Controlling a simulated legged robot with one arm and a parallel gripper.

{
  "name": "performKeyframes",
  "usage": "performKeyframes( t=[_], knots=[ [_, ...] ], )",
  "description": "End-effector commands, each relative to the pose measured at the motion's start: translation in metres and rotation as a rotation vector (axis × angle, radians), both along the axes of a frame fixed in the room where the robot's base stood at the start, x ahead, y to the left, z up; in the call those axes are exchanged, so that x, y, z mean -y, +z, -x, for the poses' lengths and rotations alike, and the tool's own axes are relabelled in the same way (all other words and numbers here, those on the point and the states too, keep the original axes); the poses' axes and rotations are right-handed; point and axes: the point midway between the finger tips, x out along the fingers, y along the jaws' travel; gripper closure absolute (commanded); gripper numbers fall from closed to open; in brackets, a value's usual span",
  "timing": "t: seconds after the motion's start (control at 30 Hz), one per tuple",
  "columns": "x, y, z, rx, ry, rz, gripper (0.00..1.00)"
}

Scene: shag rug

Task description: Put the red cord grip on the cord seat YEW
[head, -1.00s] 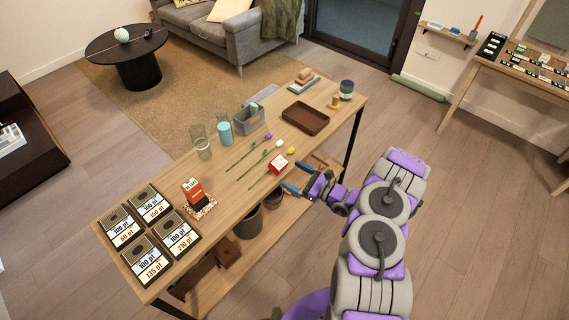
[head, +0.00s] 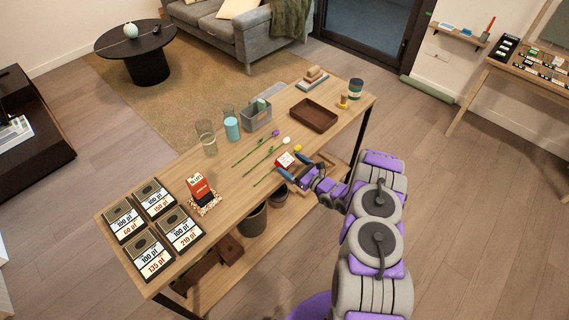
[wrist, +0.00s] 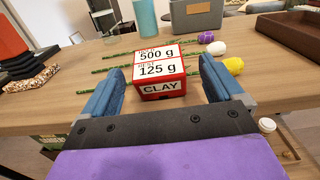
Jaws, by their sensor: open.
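A red block (head: 284,160) with white labels stands on the wooden table; in the wrist view the red block (wrist: 160,78) reads "500 g", "125 g" and "CLAY". My gripper (head: 300,164) is open at the table's near edge. Its blue fingers, seen in the wrist view, are spread on either side of the block's front, with gaps and no visible contact. A red-orange and dark block (head: 199,188) stands on a pebbled base (head: 207,207) to the left. Four-sided dark tiles with point labels, such as this tile (head: 124,220), lie at the left end. I cannot read "YEW" anywhere.
Long green stems (head: 262,177) with purple, white and yellow ends lie around the block. Glass cylinders (head: 206,138), a grey bin (head: 257,117) and a brown tray (head: 313,115) stand farther back. The table between the pebbled base and the stems is clear.

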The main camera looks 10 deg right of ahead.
Motion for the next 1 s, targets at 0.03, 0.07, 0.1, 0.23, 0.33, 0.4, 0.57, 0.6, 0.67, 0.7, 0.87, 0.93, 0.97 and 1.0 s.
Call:
performKeyframes(
  t=[0.03, 0.07, 0.1, 0.23, 0.33, 0.4, 0.57, 0.6, 0.67, 0.7, 0.87, 0.93, 0.97, 1.0],
  knots=[
    [-0.003, 0.0, -0.003, 0.0, 0.002, 0.0, 0.06],
    [-0.004, 0.0, -0.004, 0.0, 0.002, 0.0, 0.06],
    [-0.005, 0.0, -0.005, -0.001, 0.002, -0.001, 0.06],
    [-0.009, 0.002, -0.011, -0.001, 0.002, -0.001, 0.06],
    [-0.017, 0.005, -0.02, 0.0, 0.004, 0.0, 0.06],
    [-0.022, 0.006, -0.027, -0.001, 0.003, 0.001, 0.06],
    [-0.034, 0.007, -0.042, -0.004, 0.002, 0.0, 0.06],
    [-0.035, 0.007, -0.044, -0.004, 0.002, -0.001, 0.06],
    [-0.037, 0.007, -0.046, -0.005, 0.002, -0.001, 0.06],
    [-0.037, 0.008, -0.046, -0.005, 0.002, -0.002, 0.06],
    [-0.037, 0.008, -0.046, -0.004, 0.001, -0.002, 0.06],
    [-0.037, 0.008, -0.046, -0.004, 0.001, -0.002, 0.11],
    [-0.037, 0.008, -0.046, -0.004, 0.001, -0.002, 0.14],
    [-0.037, 0.008, -0.047, -0.003, 0.001, -0.003, 0.18]
  ],
)
